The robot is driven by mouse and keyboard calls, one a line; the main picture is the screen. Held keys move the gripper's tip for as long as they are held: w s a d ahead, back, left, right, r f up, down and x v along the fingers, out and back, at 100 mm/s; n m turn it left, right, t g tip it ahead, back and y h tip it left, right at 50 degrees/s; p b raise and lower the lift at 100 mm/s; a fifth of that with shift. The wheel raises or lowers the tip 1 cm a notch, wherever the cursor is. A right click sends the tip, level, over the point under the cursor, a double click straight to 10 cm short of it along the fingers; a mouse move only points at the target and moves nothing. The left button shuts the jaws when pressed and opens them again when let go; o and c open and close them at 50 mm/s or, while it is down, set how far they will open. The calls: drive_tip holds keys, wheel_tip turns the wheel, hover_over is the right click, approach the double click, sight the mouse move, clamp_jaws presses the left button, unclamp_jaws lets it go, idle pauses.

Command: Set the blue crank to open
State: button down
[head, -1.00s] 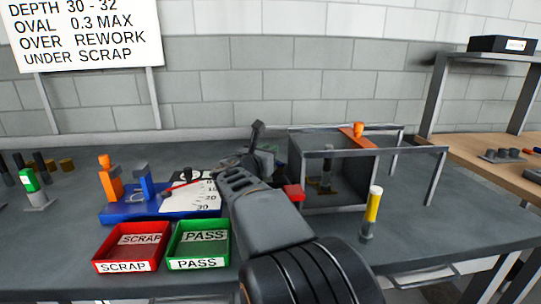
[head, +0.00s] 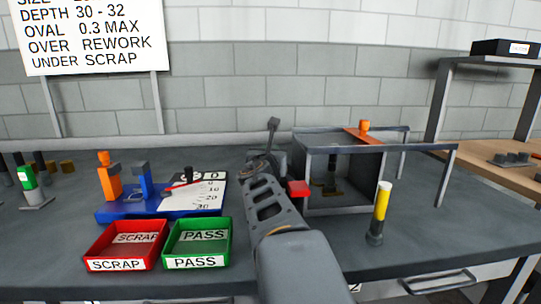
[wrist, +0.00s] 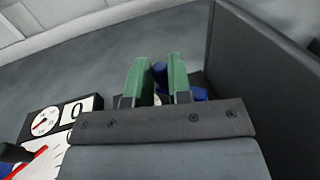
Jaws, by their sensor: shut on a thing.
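In the wrist view my gripper (wrist: 155,65) has two green fingers on either side of a blue upright post, part of the blue crank (wrist: 160,76). The fingers are shut on it. More blue (wrist: 198,93) shows low behind the right finger. In the head view my gripper (head: 262,178) reaches to the device left of the grey-framed box and hides the crank. The crank's full shape and its setting cannot be read.
A dark lever (head: 272,130) stands just behind my gripper. The framed box (head: 340,210) and a red block (head: 298,188) are close on the right. A blue gauge base (head: 150,213), a red SCRAP tray (head: 92,254) and a green PASS tray (head: 198,250) lie left. A yellow-topped post (head: 382,205) stands right.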

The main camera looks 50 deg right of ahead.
drive_tip(key=c, duration=1.1)
unclamp_jaws()
drive_tip(key=shift+o, duration=0.2)
drive_tip(key=shift+a, duration=0.1)
drive_tip(key=p+v, duration=0.1)
drive_tip(key=v, duration=0.5)
drive_tip(key=shift+s+a+r+p, duration=0.1)
drive_tip(key=shift+s+a+p, duration=0.1)
drive_tip(key=shift+p, duration=0.2)
drive_tip(key=shift+s+a, duration=0.25)
drive_tip(key=shift+a, duration=0.1)
